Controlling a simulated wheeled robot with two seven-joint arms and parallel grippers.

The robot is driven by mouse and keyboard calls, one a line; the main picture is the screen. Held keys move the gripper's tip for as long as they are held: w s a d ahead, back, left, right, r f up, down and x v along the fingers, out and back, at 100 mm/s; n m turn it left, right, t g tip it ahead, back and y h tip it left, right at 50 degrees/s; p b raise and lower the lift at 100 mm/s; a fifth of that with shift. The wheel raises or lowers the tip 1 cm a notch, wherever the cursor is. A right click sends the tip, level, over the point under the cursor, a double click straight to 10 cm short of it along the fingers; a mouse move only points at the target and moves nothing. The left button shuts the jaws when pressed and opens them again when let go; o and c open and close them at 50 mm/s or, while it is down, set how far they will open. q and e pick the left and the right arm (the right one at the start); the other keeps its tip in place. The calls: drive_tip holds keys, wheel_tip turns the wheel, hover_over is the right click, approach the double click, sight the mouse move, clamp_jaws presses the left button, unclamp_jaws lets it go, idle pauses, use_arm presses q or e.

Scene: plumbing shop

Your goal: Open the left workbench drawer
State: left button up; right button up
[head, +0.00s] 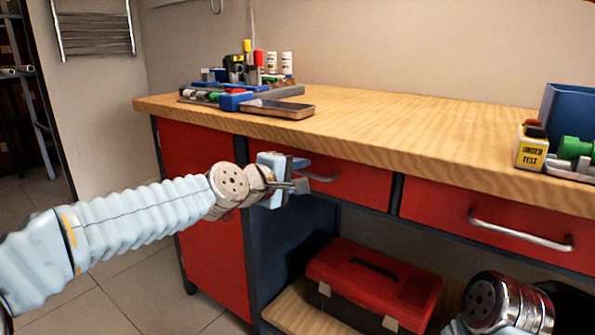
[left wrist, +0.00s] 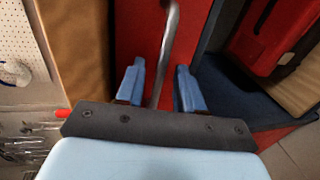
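The left workbench drawer (head: 352,183) is a red front under the wooden top, and it looks shut, flush with the frame. Its silver bar handle (head: 322,178) is partly hidden by my left gripper (head: 292,175), which is right at its left part. In the left wrist view the handle (left wrist: 166,50) passes between the two blue fingers of the left gripper (left wrist: 159,88). The fingers stand apart, with visible gaps on both sides of the bar. Part of my right arm shows at the bottom right of the head view, but its gripper is out of view.
The right drawer (head: 450,208) has its own silver handle (head: 520,232). A red toolbox (head: 370,283) sits on the shelf below. A tray-like device (head: 277,109) and tools lie on the worktop's left end. A yellow box (head: 531,148) stands at the right. The worktop's middle is clear.

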use_arm(q)
clamp_jaws()
idle(1.4)
